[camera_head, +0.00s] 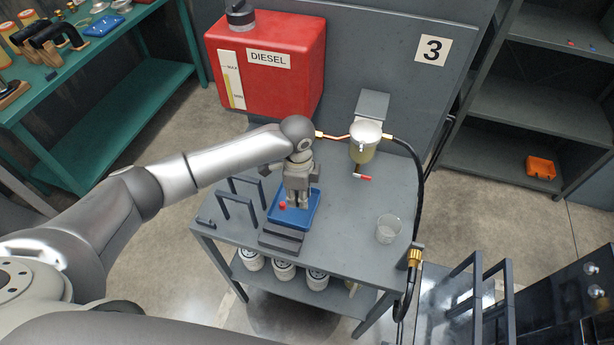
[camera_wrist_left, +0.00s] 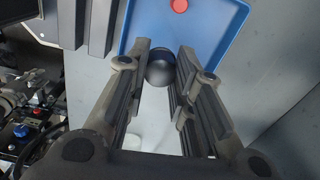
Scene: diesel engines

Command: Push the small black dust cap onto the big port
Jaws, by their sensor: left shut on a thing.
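My left gripper (camera_head: 297,203) points down over the blue tray (camera_head: 313,212) on the grey cart. In the left wrist view its fingers (camera_wrist_left: 162,62) are shut on a small round dark thing, which looks like the black dust cap (camera_wrist_left: 160,74). The cap is hidden by the gripper in the head view. A small red cap (camera_head: 282,206) lies in the tray beside the gripper, and it also shows in the wrist view (camera_wrist_left: 180,5). I cannot pick out the big port. My right gripper is not in view.
Grey handles (camera_head: 238,200) stand left of the tray. A clear cup (camera_head: 389,228) and a filter bowl (camera_head: 364,142) with a black hose are to the right. A red diesel tank (camera_head: 270,85) stands behind. The cart top (camera_head: 345,235) is bare between tray and cup.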

